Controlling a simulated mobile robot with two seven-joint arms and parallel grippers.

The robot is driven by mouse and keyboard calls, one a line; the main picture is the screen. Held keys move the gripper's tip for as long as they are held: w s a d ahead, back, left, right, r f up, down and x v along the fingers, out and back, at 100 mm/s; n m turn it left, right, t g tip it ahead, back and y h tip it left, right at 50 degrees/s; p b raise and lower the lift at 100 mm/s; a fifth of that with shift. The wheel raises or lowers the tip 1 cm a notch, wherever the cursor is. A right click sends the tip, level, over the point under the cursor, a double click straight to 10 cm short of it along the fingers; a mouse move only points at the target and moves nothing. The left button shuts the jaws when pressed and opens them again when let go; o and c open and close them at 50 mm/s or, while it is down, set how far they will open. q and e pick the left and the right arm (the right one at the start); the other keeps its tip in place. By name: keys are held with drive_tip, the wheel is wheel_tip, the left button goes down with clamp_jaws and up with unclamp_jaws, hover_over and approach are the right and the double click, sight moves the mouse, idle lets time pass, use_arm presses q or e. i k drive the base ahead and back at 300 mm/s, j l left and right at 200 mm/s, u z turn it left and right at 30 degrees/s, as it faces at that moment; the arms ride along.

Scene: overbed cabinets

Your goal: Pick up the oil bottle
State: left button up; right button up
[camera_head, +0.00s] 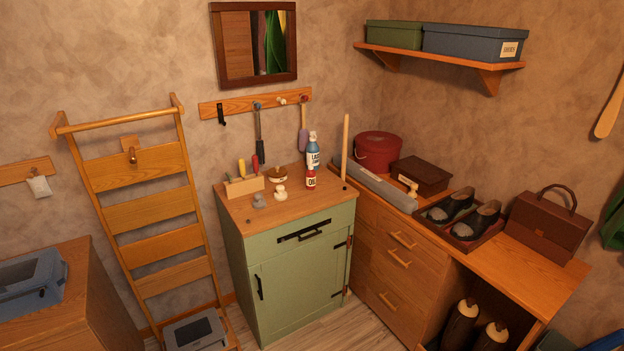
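The oil bottle (311,180) is a small red bottle with a white label and a pale cap. It stands upright on the wooden top of the green cabinet (299,264), towards the back right. A taller blue bottle with a white label (313,157) stands right behind it. Neither my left gripper nor my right gripper is in view.
Small knob-like items (280,193) and a wooden block with tool handles (244,186) stand left of the bottle. A tall wooden rod (345,148) rises to its right. The cabinet top's front is mostly clear. Tools hang from a wall rail (240,106) behind.

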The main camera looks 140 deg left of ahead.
sight(311, 174)
drive_tip(key=u, duration=5.1)
drive_tip(key=i+l+u, duration=0.25)
drive_tip(key=i+u, duration=0.2)
drive_tip(key=i+l+u, duration=0.25)
drive_tip(key=l+u, duration=0.2)
